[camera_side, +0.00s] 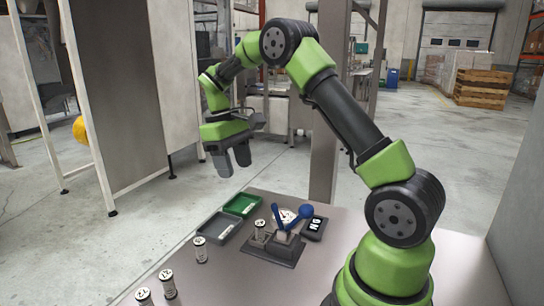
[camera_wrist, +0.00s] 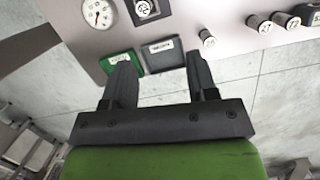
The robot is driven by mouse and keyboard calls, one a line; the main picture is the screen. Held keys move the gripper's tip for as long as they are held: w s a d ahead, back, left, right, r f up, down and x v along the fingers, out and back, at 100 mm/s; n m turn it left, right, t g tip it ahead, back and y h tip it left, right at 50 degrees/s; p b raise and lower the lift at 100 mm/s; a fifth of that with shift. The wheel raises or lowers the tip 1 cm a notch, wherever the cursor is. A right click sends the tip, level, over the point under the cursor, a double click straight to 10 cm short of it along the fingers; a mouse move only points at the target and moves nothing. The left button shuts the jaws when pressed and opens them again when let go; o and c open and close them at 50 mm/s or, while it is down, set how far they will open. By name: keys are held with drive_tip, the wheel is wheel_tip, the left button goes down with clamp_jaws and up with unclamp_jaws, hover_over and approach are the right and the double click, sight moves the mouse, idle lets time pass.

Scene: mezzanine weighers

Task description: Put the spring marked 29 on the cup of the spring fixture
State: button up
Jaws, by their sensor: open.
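The spring fixture (camera_side: 272,250) has a dark base, a blue lever and a round dial (camera_wrist: 97,14). A pale spring (camera_side: 259,231) with a marked top stands at its left part; its top also shows in the wrist view (camera_wrist: 143,8). The middle one seems marked 27 in the wrist view (camera_wrist: 264,28). I cannot read a 29 with certainty. My gripper (camera_side: 233,165) is open and empty, high beyond the table edge, above the trays.
A green tray (camera_side: 256,198) and a grey tray (camera_side: 204,238) lie side by side at the table's far left edge. A small dark display (camera_side: 315,228) stands right of the fixture. A grey post (camera_side: 325,150) rises behind the table. The front of the tabletop is largely clear.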

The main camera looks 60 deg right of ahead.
drive_tip(key=s+a+r+m+t, duration=0.2)
drive_tip(key=s+a+r+t, duration=0.5)
drive_tip(key=s+a+r, duration=0.45)
drive_tip(key=s+a+t+y, duration=0.1)
drive_tip(key=s+a+t, duration=0.2)
drive_tip(key=s, duration=0.3)
drive_tip(key=shift+a+f+m+y, duration=0.15)
drive_tip(key=shift+a+m+y, duration=0.15)
drive_tip(key=shift+y, duration=0.1)
drive_tip(key=shift+s, duration=0.1)
